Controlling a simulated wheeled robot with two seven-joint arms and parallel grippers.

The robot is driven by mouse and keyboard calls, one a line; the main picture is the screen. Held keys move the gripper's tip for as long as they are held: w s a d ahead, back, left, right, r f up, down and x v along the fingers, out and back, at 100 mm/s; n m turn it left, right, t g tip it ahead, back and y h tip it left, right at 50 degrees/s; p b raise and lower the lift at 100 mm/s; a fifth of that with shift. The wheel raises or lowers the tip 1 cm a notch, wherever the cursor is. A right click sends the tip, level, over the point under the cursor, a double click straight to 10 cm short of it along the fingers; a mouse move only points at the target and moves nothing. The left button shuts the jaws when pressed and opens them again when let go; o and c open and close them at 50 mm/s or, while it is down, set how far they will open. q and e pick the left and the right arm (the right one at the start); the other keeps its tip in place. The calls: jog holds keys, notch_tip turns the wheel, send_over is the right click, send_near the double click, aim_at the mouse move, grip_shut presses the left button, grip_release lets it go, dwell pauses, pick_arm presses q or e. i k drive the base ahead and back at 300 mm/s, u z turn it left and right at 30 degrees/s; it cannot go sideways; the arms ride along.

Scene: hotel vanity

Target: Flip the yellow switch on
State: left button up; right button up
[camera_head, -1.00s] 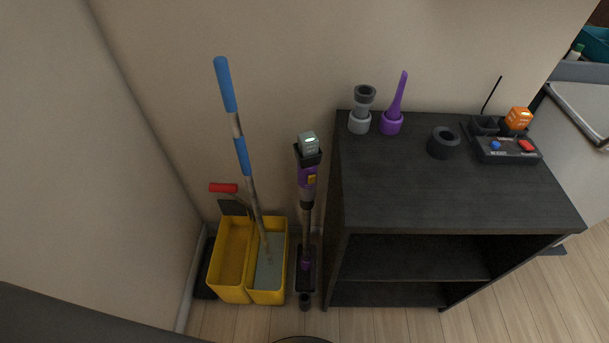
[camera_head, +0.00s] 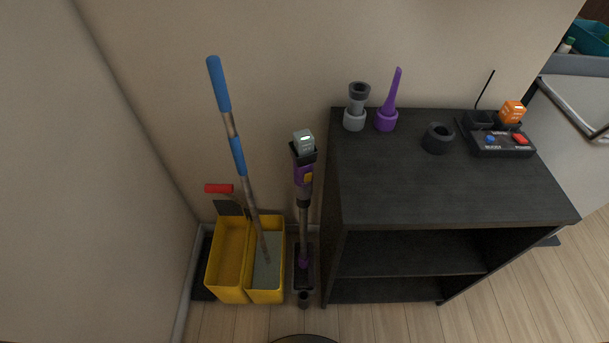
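A small yellow switch (camera_head: 308,178) sits on the purple body of an upright stick vacuum (camera_head: 303,205). The vacuum stands on the floor between the yellow mop bucket and the dark shelf, with a grey block with a small light (camera_head: 304,141) on its top. Whether the switch is on or off is too small to tell. Neither of my grippers shows in the head view.
A yellow bucket (camera_head: 230,255) with a blue-handled mop (camera_head: 240,160) stands just left of the vacuum. A dark shelf (camera_head: 440,190) stands right, carrying a grey nozzle (camera_head: 355,108), a purple nozzle (camera_head: 388,110), a black ring (camera_head: 437,138) and a charger (camera_head: 502,143) with an orange block (camera_head: 511,112).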

aim_at(307, 177)
jog(key=z, duration=0.25)
jog(key=k, duration=0.6)
jog(key=z, duration=0.6)
jog(key=k, duration=0.75)
jog(key=z, duration=0.8)
jog(key=i, duration=1.3)
jog(key=u, duration=0.7)
jog(key=i, duration=0.25)
jog(key=u, duration=0.3)
